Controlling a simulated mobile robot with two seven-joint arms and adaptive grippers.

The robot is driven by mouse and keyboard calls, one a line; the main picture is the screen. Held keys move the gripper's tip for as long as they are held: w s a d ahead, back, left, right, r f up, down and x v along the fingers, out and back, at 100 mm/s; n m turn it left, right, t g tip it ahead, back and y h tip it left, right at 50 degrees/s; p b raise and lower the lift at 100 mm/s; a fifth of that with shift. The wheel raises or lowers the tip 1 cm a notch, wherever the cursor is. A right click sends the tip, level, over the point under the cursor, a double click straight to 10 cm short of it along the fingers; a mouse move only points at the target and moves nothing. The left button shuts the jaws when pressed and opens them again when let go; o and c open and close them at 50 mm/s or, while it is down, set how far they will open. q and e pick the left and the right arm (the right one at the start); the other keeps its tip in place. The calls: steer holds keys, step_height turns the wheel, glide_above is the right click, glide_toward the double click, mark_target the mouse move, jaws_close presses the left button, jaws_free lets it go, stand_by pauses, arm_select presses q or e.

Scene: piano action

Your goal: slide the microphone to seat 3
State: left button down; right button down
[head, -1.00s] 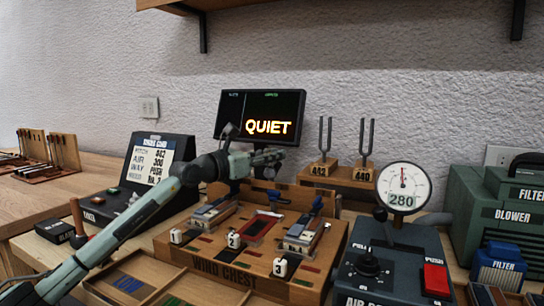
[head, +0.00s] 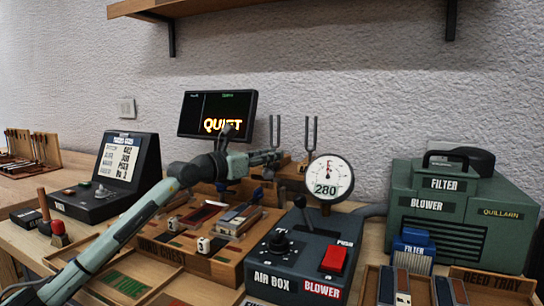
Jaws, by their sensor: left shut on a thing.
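My left gripper (head: 272,158) reaches in from the left above the back of the wooden wind chest (head: 184,255). It is shut on a small dark thing (head: 268,173), seemingly the microphone, mostly hidden by the fingers. The number 3 block (head: 204,245) marks seat 3 on the chest, with a grey-and-blue piece (head: 239,219) behind it. The number 2 block (head: 174,224) and a dark red piece (head: 203,214) are to its left. My forearm covers the chest's left part. My right gripper is not in view.
The air box (head: 299,256), with lever and red button, stands close right of the chest. The gauge (head: 329,178) reads 280. Tuning forks (head: 311,135) stand behind. The monitor (head: 217,115) reads QUIET. The green blower (head: 460,215) fills the right side.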

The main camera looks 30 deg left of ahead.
arm_select(q)
steer(key=shift+d+f, duration=0.1)
steer(key=shift+d, duration=0.15)
steer(key=c, duration=1.4)
jaws_free()
steer(key=shift+d, duration=0.1)
steer(key=shift+o, duration=0.2)
steer(key=shift+s+a, duration=0.25)
steer(key=shift+s, duration=0.1)
steer(key=v, duration=1.1)
steer(key=shift+s, duration=0.1)
